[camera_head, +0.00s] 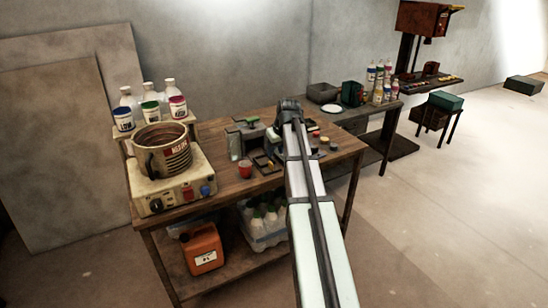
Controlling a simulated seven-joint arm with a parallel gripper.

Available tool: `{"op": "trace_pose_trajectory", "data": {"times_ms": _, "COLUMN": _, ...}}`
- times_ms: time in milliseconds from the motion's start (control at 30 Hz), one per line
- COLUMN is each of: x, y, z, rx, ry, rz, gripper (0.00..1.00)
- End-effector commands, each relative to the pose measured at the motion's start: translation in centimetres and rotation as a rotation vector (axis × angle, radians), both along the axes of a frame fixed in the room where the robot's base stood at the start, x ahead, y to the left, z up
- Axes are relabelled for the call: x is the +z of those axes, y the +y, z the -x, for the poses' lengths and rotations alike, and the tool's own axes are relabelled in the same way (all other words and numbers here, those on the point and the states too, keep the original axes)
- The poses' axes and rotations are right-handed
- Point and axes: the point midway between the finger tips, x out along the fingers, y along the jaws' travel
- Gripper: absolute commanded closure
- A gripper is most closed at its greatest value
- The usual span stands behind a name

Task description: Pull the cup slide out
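My arm reaches up the picture over the wooden workbench (213,196), and my gripper (289,106) is at its far end. It is small and dark here, and its fingers cannot be made out. A small grey device with a green top (246,123) stands on the bench to the left of my gripper. Dark flat pieces like small trays (263,163) lie in front of it, close to my arm. A small red cup (245,171) stands near the bench's front edge. I cannot tell which part is the cup slide; my arm hides part of this area.
A ribbed vat (164,158) sits on a cream control box (172,193) at the bench's left. Labelled bottles (150,107) stand behind it. Small coloured items (324,139) lie right of my arm. An orange canister (202,249) is on the lower shelf. Open floor lies to the right.

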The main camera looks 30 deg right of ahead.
Motion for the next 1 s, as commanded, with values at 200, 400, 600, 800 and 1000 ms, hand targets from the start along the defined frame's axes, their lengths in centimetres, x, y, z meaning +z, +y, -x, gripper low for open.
{"op": "trace_pose_trajectory", "data": {"times_ms": 200, "x": 2.7, "y": 0.0, "z": 1.1, "rx": 0.000, "ry": -0.001, "rz": 0.000, "gripper": 0.63}}
{"op": "trace_pose_trajectory", "data": {"times_ms": 400, "x": 3.9, "y": 0.0, "z": 1.6, "rx": -0.001, "ry": 0.000, "rz": 0.000, "gripper": 0.63}}
{"op": "trace_pose_trajectory", "data": {"times_ms": 600, "x": 4.1, "y": 0.0, "z": 1.7, "rx": 0.000, "ry": 0.000, "rz": 0.000, "gripper": 0.63}}
{"op": "trace_pose_trajectory", "data": {"times_ms": 800, "x": 4.1, "y": 0.0, "z": 1.7, "rx": 0.000, "ry": 0.001, "rz": 0.000, "gripper": 0.63}}
{"op": "trace_pose_trajectory", "data": {"times_ms": 1000, "x": 4.1, "y": 0.0, "z": 1.7, "rx": -0.001, "ry": 0.000, "rz": 0.000, "gripper": 0.63}}
